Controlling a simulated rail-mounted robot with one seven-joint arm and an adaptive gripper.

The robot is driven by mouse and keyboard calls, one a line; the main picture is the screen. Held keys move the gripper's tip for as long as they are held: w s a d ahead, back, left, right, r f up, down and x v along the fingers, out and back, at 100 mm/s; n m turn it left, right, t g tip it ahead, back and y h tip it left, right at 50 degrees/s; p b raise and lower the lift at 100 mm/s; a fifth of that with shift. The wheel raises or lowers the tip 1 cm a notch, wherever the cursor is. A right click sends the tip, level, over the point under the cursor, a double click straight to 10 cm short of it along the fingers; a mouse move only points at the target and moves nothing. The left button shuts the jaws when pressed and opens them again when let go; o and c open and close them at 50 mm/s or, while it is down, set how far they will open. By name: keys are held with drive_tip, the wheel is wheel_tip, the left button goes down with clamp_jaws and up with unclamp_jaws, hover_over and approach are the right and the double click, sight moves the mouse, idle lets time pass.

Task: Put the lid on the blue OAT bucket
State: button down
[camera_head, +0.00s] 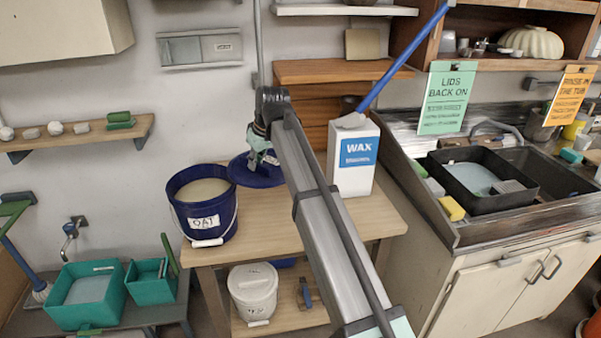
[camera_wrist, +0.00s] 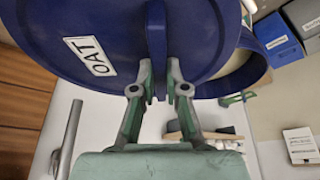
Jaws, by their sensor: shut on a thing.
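The blue OAT bucket (camera_head: 206,229) stands upright and open on the wooden table, with pale contents and a white OAT label. My gripper (camera_head: 262,152) is shut on the upright handle of the blue lid (camera_head: 262,180), just right of the bucket. In the wrist view my gripper (camera_wrist: 159,92) has a finger on each side of the lid's fin-like handle. The lid (camera_wrist: 205,45) carries an OAT label there and hides part of the bucket (camera_wrist: 252,65). The lid is off the bucket's opening; its exact height above the table is unclear.
A white WAX container (camera_head: 353,165) stands right of the lid, with a blue-handled tool (camera_head: 401,58) rising behind it. The wooden table (camera_head: 330,222) is bare at its front. A white lidded bucket (camera_head: 252,292) sits on the lower shelf. A sink counter (camera_head: 480,225) is at right.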

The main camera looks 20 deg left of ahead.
drive_tip(key=s+a+r+n+g, duration=0.1)
drive_tip(key=s+a+r+n, duration=0.2)
drive_tip(key=a, duration=0.5)
drive_tip(key=s+a+r+n, duration=0.1)
drive_tip(key=s+a+r, duration=0.1)
drive_tip(key=s+a, duration=0.55)
wheel_tip(320, 180, down, 6)
drive_tip(key=w+a+b, duration=0.1)
drive_tip(key=w+b, duration=0.1)
drive_tip(key=shift+f, duration=0.95)
idle(2.2)
drive_tip(key=c, duration=0.6)
unclamp_jaws()
drive_tip(key=shift+c, duration=0.2)
drive_tip(key=shift+r, duration=0.1)
wheel_tip(320, 180, up, 7)
drive_tip(key=p, duration=0.3)
idle(0.5)
